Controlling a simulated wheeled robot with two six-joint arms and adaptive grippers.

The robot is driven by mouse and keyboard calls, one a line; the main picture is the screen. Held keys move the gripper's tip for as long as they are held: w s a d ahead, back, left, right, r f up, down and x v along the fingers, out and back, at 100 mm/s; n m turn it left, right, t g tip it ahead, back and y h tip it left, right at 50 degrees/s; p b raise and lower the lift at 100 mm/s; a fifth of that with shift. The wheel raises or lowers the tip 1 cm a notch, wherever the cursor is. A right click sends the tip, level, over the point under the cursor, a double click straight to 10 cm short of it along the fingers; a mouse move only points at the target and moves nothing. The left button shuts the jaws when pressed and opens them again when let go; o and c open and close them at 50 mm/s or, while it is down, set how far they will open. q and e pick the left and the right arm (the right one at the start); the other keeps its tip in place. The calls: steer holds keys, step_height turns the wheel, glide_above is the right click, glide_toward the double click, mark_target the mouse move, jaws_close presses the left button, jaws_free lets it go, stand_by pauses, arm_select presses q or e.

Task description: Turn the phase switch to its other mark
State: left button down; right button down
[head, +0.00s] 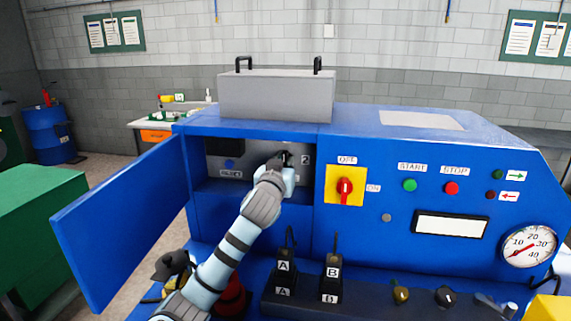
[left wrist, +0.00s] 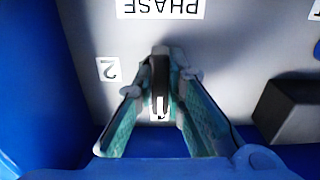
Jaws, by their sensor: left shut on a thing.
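The phase switch (left wrist: 160,72) is a dark knob on the grey panel inside the open compartment. It stands between the fingers of my left gripper (left wrist: 162,82), which is shut on it. The upside-down PHASE label (left wrist: 161,8) is at the top of the left wrist view, and the 2 mark (left wrist: 109,69) is left of the knob. A small white patch (left wrist: 160,106) shows between the fingers, too covered to read. In the head view my left gripper (head: 284,162) hides most of the switch, with the 2 mark (head: 305,160) to its right. Where the knob points is unclear. My right gripper is out of view.
The blue door (head: 125,220) hangs open on the left. A yellow plate with a red OFF/ON switch (head: 345,189) is right of the compartment. Plugs A (head: 285,267) and B (head: 331,270) stand below. A black block (left wrist: 288,110) is near the fingers.

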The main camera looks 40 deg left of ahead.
arm_select(q)
steer(key=shift+f, duration=0.1)
steer(key=c, duration=1.6)
jaws_free()
steer(key=shift+c, duration=0.2)
steer(key=v, duration=1.2)
steer(key=shift+w, duration=0.1)
